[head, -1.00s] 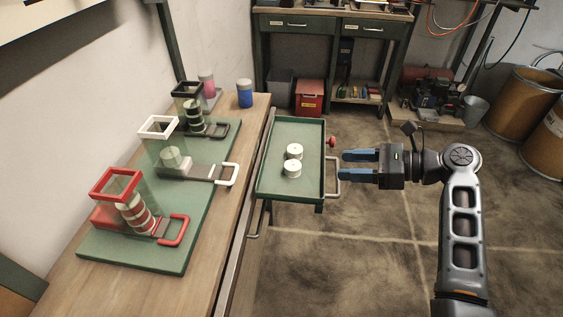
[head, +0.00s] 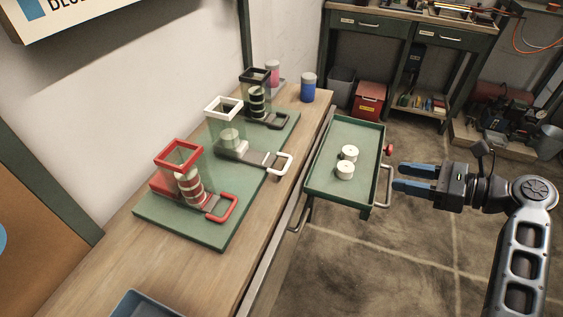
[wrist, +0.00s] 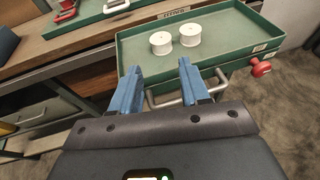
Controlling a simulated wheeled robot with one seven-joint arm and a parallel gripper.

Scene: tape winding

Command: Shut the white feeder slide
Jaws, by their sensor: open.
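The white feeder (head: 224,110) stands between the red and black feeders on a green board on the bench. Its slide (head: 255,155) is a grey metal strip with a white U-shaped handle (head: 285,166). The strip sticks out of the feeder toward the bench's front edge, farther than the slides of the other two feeders. A pale roll sits inside the white feeder's clear walls. My gripper (head: 397,179) is open and empty, to the right of the green cart, well apart from the slide. Its blue fingers (wrist: 158,85) show in the wrist view.
A green tray cart (head: 316,188) holding two white rolls (head: 345,169) stands between my gripper and the bench. The red feeder (head: 180,153) and black feeder (head: 256,74) flank the white one. A blue jar (head: 308,92) stands at the bench's far end. A grey bin (head: 145,306) is near.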

